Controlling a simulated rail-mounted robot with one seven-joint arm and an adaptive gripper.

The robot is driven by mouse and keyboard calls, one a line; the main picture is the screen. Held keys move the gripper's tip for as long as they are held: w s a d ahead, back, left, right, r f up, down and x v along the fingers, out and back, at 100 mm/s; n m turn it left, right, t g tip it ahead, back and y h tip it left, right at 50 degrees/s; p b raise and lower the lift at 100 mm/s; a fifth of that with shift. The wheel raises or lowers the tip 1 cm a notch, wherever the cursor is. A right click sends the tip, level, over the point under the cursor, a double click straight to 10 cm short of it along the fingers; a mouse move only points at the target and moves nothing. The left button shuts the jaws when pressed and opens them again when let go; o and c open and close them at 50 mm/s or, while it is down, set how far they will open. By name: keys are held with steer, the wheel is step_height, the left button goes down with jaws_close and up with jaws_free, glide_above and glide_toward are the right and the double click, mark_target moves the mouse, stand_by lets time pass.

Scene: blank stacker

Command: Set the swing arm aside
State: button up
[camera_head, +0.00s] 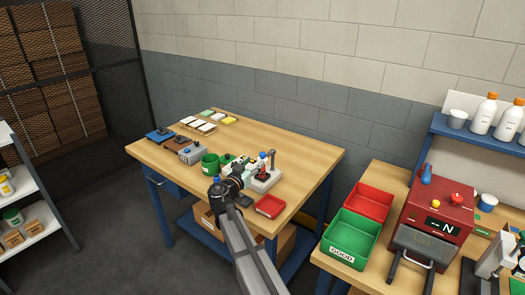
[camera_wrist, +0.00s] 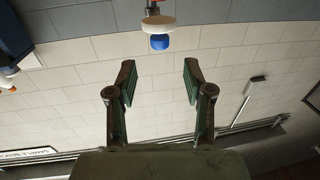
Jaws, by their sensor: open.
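My gripper (camera_wrist: 159,80) is open and empty in the wrist view, with dark fingers and green pads wide apart. Just past the fingertips, a blue knob (camera_wrist: 160,42) on a white disc (camera_wrist: 158,24) lies between them in line, apart from both. In the head view, a pale stand (camera_head: 267,183) with a grey post (camera_head: 272,160) and a blue-topped part (camera_head: 262,155) is on the wooden table, just right of my gripper. I cannot tell for sure which part is the swing arm. My arm hides some of the table beside the stand.
Small boxes and pads stand farther left. Green (camera_head: 352,240) and red (camera_head: 369,200) bins and a red machine (camera_head: 436,215) are on the right bench.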

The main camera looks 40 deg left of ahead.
mark_target(261, 155)
steer(key=p+x, duration=0.2)
steer(key=x, duration=0.4)
steer(key=shift+w+a+r, duration=0.1)
steer(key=shift+r, duration=0.05)
steer(key=shift+p+x, duration=0.3)
steer(key=shift+x, duration=0.6)
jaws_close()
